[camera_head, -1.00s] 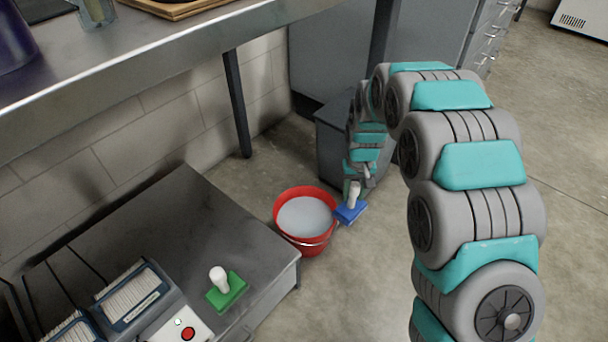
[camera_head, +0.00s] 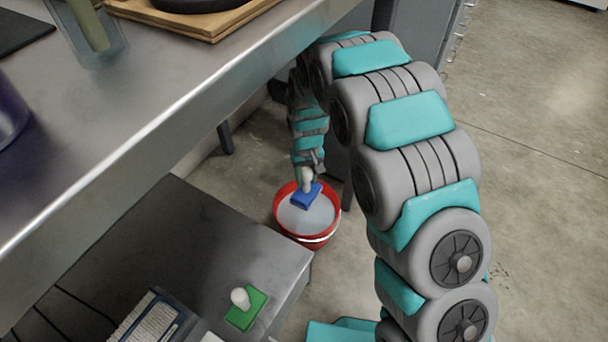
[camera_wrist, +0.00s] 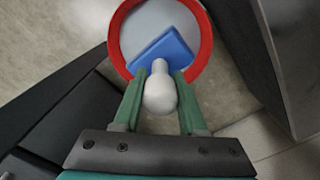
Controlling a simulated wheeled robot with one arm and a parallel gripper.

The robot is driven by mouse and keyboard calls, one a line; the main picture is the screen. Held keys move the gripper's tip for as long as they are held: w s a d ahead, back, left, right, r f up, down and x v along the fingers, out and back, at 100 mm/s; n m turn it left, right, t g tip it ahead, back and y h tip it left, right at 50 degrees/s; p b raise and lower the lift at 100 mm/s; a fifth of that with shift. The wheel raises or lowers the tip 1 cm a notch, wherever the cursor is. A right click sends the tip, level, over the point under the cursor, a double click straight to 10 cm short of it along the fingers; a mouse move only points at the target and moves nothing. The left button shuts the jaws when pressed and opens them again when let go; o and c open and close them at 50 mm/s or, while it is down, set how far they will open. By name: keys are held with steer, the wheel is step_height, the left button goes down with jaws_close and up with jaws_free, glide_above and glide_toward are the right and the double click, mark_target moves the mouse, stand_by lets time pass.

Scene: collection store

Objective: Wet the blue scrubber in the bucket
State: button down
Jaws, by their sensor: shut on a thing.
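The blue scrubber (camera_head: 307,197) has a blue block and a white knob handle. My gripper (camera_head: 308,172) is shut on its handle. In the wrist view the two green fingers of my gripper (camera_wrist: 160,86) flank the white handle, and the blue block of the scrubber (camera_wrist: 163,50) points away from me. The red bucket (camera_head: 281,222) stands on the floor, filled with pale greyish liquid. The scrubber appears over the bucket's opening, inside the rim of the bucket (camera_wrist: 207,45) in the wrist view. I cannot tell whether the block touches the liquid.
A green scrubber (camera_head: 246,309) with a white handle lies on the low dark cabinet (camera_head: 190,250) left of the bucket. A steel table (camera_head: 150,110) overhangs at the upper left. Open floor (camera_head: 540,200) lies to the right.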

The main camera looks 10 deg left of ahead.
step_height(320, 180, down, 11)
steer(key=b, duration=0.2)
steer(key=shift+f, duration=0.2)
stand_by(0.6)
